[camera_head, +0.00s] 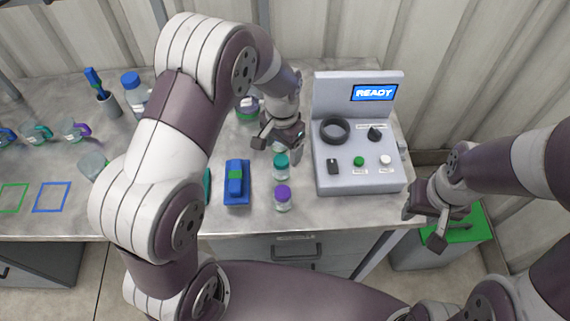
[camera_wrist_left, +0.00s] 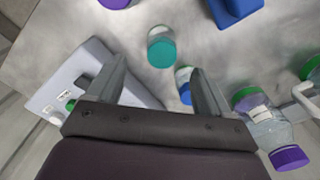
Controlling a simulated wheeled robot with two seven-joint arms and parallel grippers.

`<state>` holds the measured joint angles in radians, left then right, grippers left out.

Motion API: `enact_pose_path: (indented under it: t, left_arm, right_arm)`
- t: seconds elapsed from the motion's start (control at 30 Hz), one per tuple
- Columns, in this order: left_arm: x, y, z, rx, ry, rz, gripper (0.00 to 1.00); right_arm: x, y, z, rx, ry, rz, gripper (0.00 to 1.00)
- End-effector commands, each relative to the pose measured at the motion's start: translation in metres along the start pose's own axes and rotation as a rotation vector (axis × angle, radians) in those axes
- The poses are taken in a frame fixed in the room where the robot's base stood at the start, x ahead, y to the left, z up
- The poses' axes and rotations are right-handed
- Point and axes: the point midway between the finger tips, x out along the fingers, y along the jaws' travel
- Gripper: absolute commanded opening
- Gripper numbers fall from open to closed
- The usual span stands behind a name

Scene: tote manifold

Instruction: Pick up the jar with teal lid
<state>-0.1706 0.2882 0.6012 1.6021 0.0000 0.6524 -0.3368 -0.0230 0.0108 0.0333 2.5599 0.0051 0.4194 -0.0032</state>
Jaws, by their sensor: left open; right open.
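The jar with teal lid (camera_head: 281,166) stands on the grey table, left of the grey device. My left gripper (camera_head: 278,147) is just behind and above it, open and empty. In the left wrist view, the jar's teal lid (camera_wrist_left: 161,54) lies ahead of and between the spread fingers of my left gripper (camera_wrist_left: 158,78). The fingers appear apart from the jar. My right gripper (camera_head: 423,229) is open and empty, off the table's right side above a green-topped bin.
A purple-lidded jar (camera_head: 283,199) stands close in front of the teal one. A blue block-like object (camera_head: 237,184) lies to its left. The grey device (camera_head: 360,165) with a READY screen stands right. Several bottles (camera_wrist_left: 262,125) stand near the left gripper.

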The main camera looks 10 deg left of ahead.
Motion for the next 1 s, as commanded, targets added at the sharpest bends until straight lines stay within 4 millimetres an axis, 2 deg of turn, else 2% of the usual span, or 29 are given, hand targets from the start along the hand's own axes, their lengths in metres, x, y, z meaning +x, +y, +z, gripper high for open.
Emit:
enact_pose_path:
  t: [0.1,0.23,0.4,0.5,0.7,0.77,0.9,1.0]
  left_arm:
    - [0.018,0.0,0.0,-0.001,-0.002,0.001,0.8]
    - [0.033,0.0,0.001,-0.001,-0.002,0.001,0.8]
    - [0.066,0.001,0.001,-0.002,-0.002,0.001,0.8]
    - [0.075,0.001,0.0,-0.002,0.001,0.0,0.8]
    - [0.077,0.001,0.0,-0.002,0.003,-0.001,0.8]
    - [0.077,0.001,0.0,-0.002,0.003,-0.001,0.64]
    - [0.077,0.001,0.0,-0.002,0.002,-0.001,0.18]
    - [0.077,0.001,0.0,-0.002,0.003,-0.001,0.18]
  right_arm:
    - [-0.004,0.0,0.0,0.0,0.0,0.0,0.43]
    - [-0.009,0.0,-0.001,0.0,0.0,0.0,0.43]
    - [-0.018,0.0,-0.002,0.0,0.0,0.0,0.43]
    - [-0.018,0.0,-0.002,0.0,0.0,0.0,0.43]
    - [-0.017,0.0,-0.002,0.0,0.0,0.0,0.43]
    - [-0.017,0.0,-0.002,0.0,0.0,0.0,0.43]
    - [-0.017,0.0,-0.002,0.0,0.0,0.0,0.43]
    - [-0.017,0.0,-0.002,0.0,0.0,0.0,0.43]
